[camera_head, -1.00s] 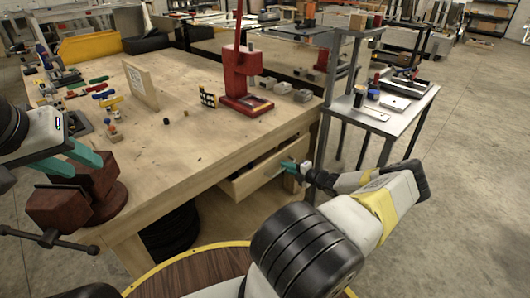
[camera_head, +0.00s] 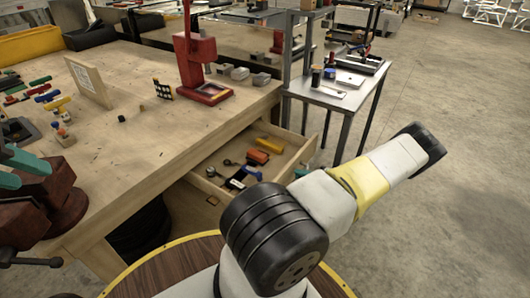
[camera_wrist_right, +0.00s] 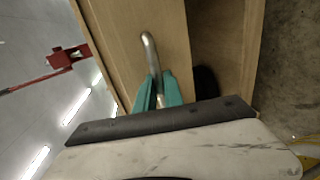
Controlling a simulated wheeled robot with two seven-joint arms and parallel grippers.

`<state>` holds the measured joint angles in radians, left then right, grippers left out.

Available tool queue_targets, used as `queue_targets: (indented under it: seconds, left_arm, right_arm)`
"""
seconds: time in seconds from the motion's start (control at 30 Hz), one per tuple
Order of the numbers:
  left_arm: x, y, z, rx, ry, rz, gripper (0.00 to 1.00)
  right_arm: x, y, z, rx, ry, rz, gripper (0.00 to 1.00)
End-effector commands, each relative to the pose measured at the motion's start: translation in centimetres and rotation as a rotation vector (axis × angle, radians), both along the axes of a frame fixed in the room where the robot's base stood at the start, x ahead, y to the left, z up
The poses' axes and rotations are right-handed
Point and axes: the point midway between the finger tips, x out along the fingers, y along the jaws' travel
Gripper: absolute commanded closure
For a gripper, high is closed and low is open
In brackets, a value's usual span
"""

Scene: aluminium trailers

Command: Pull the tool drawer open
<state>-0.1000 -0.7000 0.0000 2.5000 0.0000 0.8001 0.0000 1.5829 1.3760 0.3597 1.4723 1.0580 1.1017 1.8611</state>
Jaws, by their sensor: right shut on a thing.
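The tool drawer (camera_head: 303,156) under the wooden workbench is pulled well out, and its inside shows in the head view. Several tools lie in it, among them an orange one (camera_head: 258,157), a yellow one (camera_head: 270,145) and a blue one (camera_head: 236,182). In the right wrist view, the teal fingers of my right gripper (camera_wrist_right: 158,92) are closed around the curved metal handle (camera_wrist_right: 149,50) on the drawer front (camera_wrist_right: 170,22). My left gripper (camera_head: 12,168) is open at the left edge, above the dark red vise.
The dark red vise (camera_head: 50,205) stands on the workbench (camera_head: 140,145) at the left. A red press (camera_head: 192,60) and small grey blocks (camera_head: 233,73) are near its far edge. A grey metal table (camera_head: 325,100) stands beyond the drawer. The floor (camera_head: 470,150) at the right is clear.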

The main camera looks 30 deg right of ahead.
Motion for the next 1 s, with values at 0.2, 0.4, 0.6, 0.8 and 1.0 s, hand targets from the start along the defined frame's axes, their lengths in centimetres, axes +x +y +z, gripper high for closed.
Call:
queue_targets:
  seconds: [0.2,0.4,0.6,0.8,1.0]
  left_arm:
    - [0.0,0.0,0.0,0.000,0.000,0.000,0.64]
    - [0.0,0.0,0.0,0.000,0.000,0.000,0.64]
    - [0.0,0.0,0.0,0.000,0.000,0.000,0.64]
    - [0.0,0.0,0.0,0.000,0.000,0.000,0.64]
    - [0.0,0.0,0.0,0.000,0.000,0.000,0.64]
  right_arm:
    - [-2.5,-0.9,-0.1,0.001,0.001,0.002,1.00]
    - [-3.2,-1.2,0.0,0.001,0.000,0.003,1.00]
    - [-3.3,-1.2,-0.1,0.001,0.000,0.003,1.00]
    - [-3.3,-1.2,-0.1,0.001,0.000,0.004,0.80]
    - [-3.3,-1.3,0.0,0.000,0.000,0.002,0.66]
